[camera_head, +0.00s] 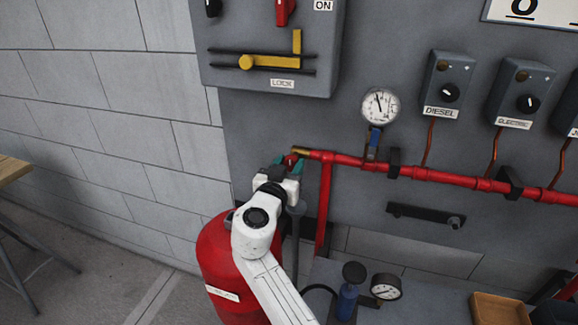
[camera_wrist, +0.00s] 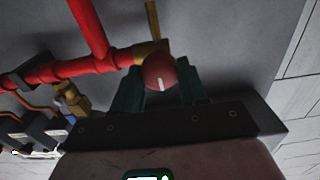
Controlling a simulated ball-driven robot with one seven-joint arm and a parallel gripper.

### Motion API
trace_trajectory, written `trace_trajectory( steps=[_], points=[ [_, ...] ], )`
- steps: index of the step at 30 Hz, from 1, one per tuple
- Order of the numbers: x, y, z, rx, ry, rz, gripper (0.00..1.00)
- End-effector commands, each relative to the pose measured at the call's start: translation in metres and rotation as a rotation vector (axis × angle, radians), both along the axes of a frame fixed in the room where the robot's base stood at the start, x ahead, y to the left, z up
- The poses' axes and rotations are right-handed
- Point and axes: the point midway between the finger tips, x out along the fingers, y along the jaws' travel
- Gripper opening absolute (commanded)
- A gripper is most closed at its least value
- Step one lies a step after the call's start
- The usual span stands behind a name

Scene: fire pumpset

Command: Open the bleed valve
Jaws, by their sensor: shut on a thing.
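The bleed valve has a round red knob (camera_wrist: 160,72) with a white mark, at the end of the red pipe by a brass fitting (camera_wrist: 150,48). In the head view the knob (camera_head: 291,160) is partly hidden by my gripper (camera_head: 290,162). In the wrist view the green fingers of my gripper (camera_wrist: 160,80) stand on both sides of the knob and are shut on it. The white mark on the knob runs roughly up and down in the wrist view.
The red pipe (camera_head: 432,175) runs right along the grey panel. A pressure gauge (camera_head: 381,106) with a blue-handled valve (camera_head: 374,138) stands above it. A red tank (camera_head: 222,262) is below my arm. A lock box (camera_head: 268,45) hangs above. The block wall (camera_head: 110,120) is at left.

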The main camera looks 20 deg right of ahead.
Motion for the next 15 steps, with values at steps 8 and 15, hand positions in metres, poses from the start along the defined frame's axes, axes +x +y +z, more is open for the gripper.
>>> trace_trajectory(
  steps=[8, 15],
  points=[
    [0.0000, 0.0004, -0.0008, -0.009, 0.006, 0.001, 0.12],
    [0.0002, 0.0004, -0.0031, -0.080, 0.058, 0.001, 0.12]
  ],
)
